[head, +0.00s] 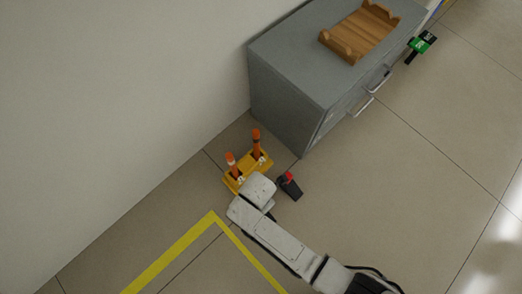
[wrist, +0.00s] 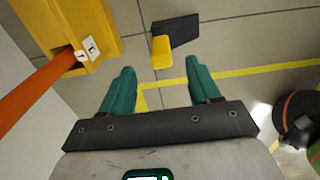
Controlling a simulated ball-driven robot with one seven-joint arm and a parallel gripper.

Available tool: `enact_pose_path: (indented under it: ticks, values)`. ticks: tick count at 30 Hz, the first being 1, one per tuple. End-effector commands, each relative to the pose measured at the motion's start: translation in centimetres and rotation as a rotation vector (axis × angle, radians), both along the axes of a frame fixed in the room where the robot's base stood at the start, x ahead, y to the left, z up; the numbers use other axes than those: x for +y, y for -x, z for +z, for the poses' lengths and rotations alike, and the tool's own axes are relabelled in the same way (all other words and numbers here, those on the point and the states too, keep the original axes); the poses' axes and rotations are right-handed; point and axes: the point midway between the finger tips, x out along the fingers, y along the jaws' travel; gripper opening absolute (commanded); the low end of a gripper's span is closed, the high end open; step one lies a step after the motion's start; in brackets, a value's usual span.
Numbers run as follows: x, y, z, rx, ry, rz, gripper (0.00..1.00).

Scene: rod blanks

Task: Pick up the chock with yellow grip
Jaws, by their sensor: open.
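A dark wedge chock with a yellow grip (wrist: 162,52) lies on the floor in the wrist view, ahead of my fingertips and apart from them. My gripper (wrist: 160,67) is open and empty, its two teal fingers spread apart. In the head view I cannot make out the yellow-grip chock; my arm covers part of the floor there. The gripper's fingers are also hidden under my arm in that view. A dark chock with a red grip (head: 289,185) lies on the floor just right of my wrist in the head view.
A yellow stand (head: 235,184) with orange-topped rods is beside my wrist; it also shows in the wrist view (wrist: 103,25). A grey cabinet (head: 283,110) bears a wooden cradle (head: 344,48). A green-and-black object (head: 420,44) lies beyond it. Yellow tape (head: 170,252) marks the floor.

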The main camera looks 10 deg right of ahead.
Motion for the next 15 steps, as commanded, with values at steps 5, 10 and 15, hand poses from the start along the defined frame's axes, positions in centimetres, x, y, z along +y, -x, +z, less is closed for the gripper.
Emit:
enact_pose_path:
  ticks: [5, 10, 15]
  values:
    - [0.0, 0.0, -2.4, -0.001, -0.001, -0.001, 0.62]
    - [0.1, 0.0, -3.0, -0.001, -0.001, -0.002, 0.62]
    - [0.2, 0.2, -4.6, 0.0, 0.0, -0.002, 0.62]
